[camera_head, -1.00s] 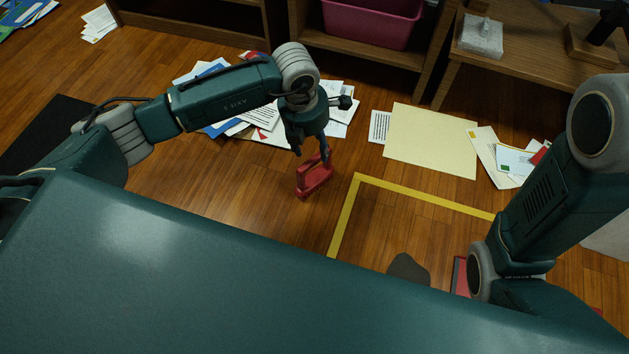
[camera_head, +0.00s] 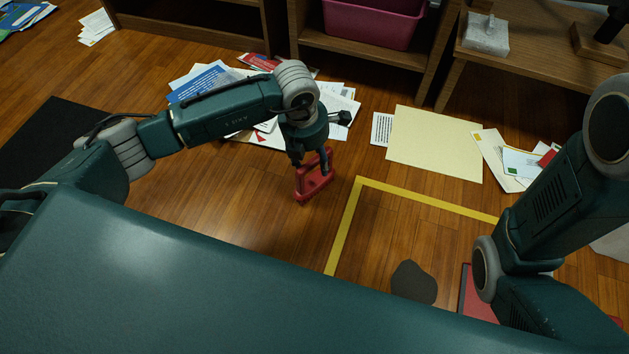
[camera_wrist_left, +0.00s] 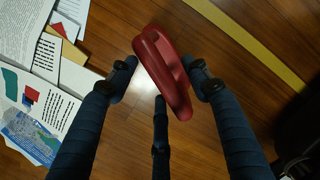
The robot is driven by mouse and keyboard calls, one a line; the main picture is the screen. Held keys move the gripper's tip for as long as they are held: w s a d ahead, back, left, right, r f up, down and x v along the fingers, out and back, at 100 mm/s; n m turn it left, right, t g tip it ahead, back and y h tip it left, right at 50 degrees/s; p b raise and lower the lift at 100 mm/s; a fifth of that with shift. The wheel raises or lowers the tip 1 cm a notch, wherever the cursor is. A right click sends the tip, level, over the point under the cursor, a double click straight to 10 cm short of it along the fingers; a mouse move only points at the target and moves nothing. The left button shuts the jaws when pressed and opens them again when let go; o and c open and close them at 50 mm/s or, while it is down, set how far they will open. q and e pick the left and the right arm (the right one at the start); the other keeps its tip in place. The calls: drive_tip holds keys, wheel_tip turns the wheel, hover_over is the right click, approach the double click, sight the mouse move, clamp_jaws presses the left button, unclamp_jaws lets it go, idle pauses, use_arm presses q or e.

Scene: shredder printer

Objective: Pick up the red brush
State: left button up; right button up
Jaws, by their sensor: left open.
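The red brush (camera_head: 315,180) is on the wooden floor in the head view, left of the yellow tape line. My left gripper (camera_head: 311,166) is pointing down right over it, with fingers on either side of its upper part. In the left wrist view the red brush (camera_wrist_left: 163,70) lies between the spread fingers of the left gripper (camera_wrist_left: 162,78). The fingers are open around it, and I cannot tell whether any finger touches it. The brush's underside is hidden. My right arm shows at the right of the head view, but its gripper is out of sight.
Loose papers (camera_head: 220,85) lie behind the left gripper, and a cream sheet (camera_head: 435,143) lies to the right. Yellow tape (camera_head: 345,225) marks the floor. Wooden shelves with a pink bin (camera_head: 372,22) stand at the back. A dark patch (camera_head: 413,283) is on the floor inside the tape.

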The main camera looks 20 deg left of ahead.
use_arm(q)
drive_tip(key=shift+f, duration=0.2)
drive_tip(key=shift+c, duration=0.3)
clamp_jaws()
drive_tip(key=shift+r, duration=0.15)
